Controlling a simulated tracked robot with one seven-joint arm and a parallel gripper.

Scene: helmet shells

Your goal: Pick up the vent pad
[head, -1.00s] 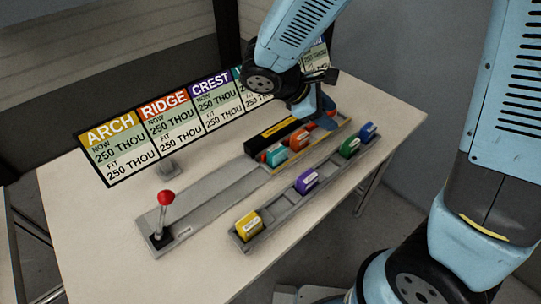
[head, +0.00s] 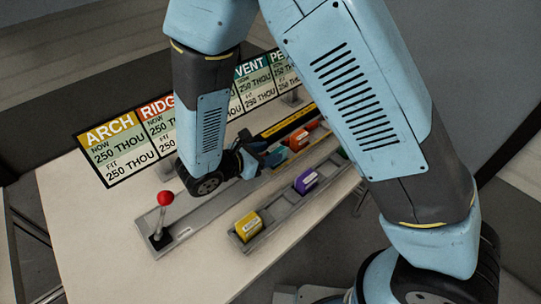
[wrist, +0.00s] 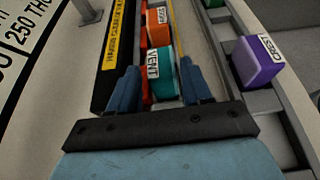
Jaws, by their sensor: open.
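The vent pad (wrist: 163,78) is a teal block with a white VENT label. It sits in the grey rail, and in the head view (head: 277,157) it shows just beyond my gripper (head: 262,154), partly hidden by it. In the wrist view my gripper (wrist: 160,69) is open, with one blue finger on each side of the pad's near part. Whether the fingers touch the pad cannot be told.
An orange pad (wrist: 158,24) sits right behind the vent pad. A black and yellow bar (wrist: 116,50) runs along the left. The purple CREST pad (head: 306,181) and yellow pad (head: 248,224) sit in the front rack. A red-knobbed lever (head: 165,198) stands at the left.

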